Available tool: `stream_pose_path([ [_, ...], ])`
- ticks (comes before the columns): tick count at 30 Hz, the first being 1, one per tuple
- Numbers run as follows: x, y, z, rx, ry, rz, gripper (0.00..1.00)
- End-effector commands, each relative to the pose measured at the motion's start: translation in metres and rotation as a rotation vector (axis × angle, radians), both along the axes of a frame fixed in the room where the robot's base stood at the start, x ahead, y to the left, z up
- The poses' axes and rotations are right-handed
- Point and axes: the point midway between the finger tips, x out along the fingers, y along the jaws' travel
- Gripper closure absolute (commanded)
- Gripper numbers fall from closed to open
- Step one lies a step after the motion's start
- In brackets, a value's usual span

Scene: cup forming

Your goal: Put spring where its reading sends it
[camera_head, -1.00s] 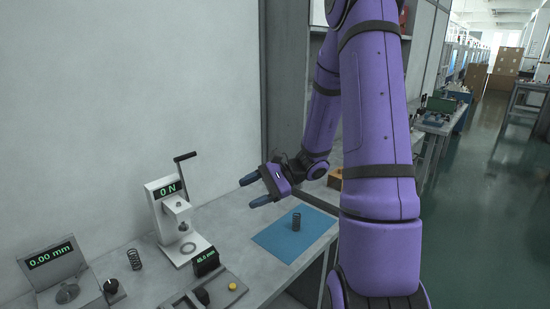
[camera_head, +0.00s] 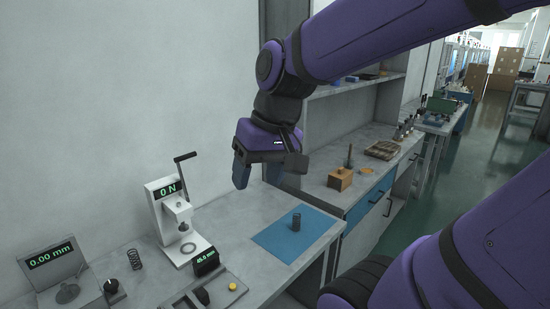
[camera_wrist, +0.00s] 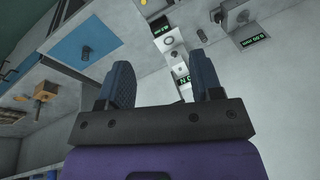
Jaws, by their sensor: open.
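A dark spring (camera_head: 296,221) stands upright on a blue mat (camera_head: 272,242) on the grey bench; it also shows in the wrist view (camera_wrist: 85,53). A white press-like tester (camera_head: 166,205) with a lever reads 0 N. A gauge at the far left has a display (camera_head: 50,255) reading 0.00 mm. A small device in front has a display (camera_head: 207,259) that seems to read 45.0 mm. My gripper (camera_head: 257,180) is open and empty, pointing down above the bench, behind and left of the mat spring.
A yellow button (camera_head: 232,287) sits by the small device. A side counter at right holds a wooden block (camera_head: 340,179) with a peg and a brown tray (camera_head: 382,150). The bench between tester and mat is clear.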

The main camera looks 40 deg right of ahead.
Motion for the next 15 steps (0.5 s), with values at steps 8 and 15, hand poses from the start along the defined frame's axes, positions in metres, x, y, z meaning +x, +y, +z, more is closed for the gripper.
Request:
stream_pose_path([
  [8,-0.029,-0.005,0.032,-0.189,-0.222,0.126,0.41],
  [15,-0.035,-0.007,0.039,-0.227,-0.269,0.147,0.41],
])
